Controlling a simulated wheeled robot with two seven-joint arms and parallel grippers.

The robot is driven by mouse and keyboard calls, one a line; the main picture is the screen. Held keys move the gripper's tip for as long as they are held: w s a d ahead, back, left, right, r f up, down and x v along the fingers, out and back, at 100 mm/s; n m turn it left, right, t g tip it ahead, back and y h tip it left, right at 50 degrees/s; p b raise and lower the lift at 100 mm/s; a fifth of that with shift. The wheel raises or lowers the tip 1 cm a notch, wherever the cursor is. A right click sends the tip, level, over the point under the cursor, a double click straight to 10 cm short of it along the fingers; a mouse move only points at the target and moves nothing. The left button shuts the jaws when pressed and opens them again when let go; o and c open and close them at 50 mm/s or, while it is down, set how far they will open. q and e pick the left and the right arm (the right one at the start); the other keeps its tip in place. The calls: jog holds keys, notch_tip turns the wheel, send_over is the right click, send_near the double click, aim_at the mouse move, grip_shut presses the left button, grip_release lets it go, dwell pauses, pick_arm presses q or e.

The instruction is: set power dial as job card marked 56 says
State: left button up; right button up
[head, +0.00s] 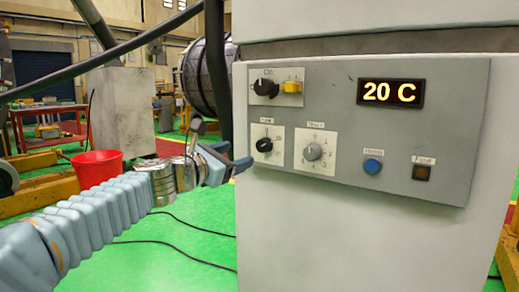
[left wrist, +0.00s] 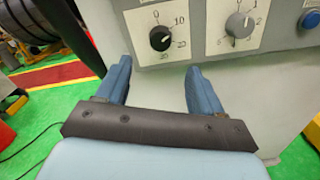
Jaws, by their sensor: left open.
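The grey control panel (head: 385,150) carries several controls. A black dial (head: 264,145) sits on a white plate at lower left; in the left wrist view this dial (left wrist: 160,39) has marks including 0, 10 and 20. A grey dial (head: 312,152) with a numbered scale is to its right; it also shows in the left wrist view (left wrist: 239,24). The small labels above the dials are too blurred to read, so I cannot tell which is power. No job card shows. My left gripper (head: 233,157) is open and empty, just left of and below the black dial, apart from it. My right gripper is out of view.
A larger black knob (head: 265,87) and a yellow switch (head: 291,86) are above. The display (head: 390,93) reads 20 C. A red bucket (head: 97,168) stands behind my left arm.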

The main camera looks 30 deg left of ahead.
aim_at(261, 147)
pick_arm(q)
jog(key=w, duration=0.3)
jog(key=w+p, duration=0.1)
jog(key=w, duration=0.3)
jog(key=w+d, duration=0.1)
jog(key=w, duration=0.3)
jog(key=shift+f, duration=0.1)
jog(key=shift+c, duration=0.2)
jog(key=c, duration=1)
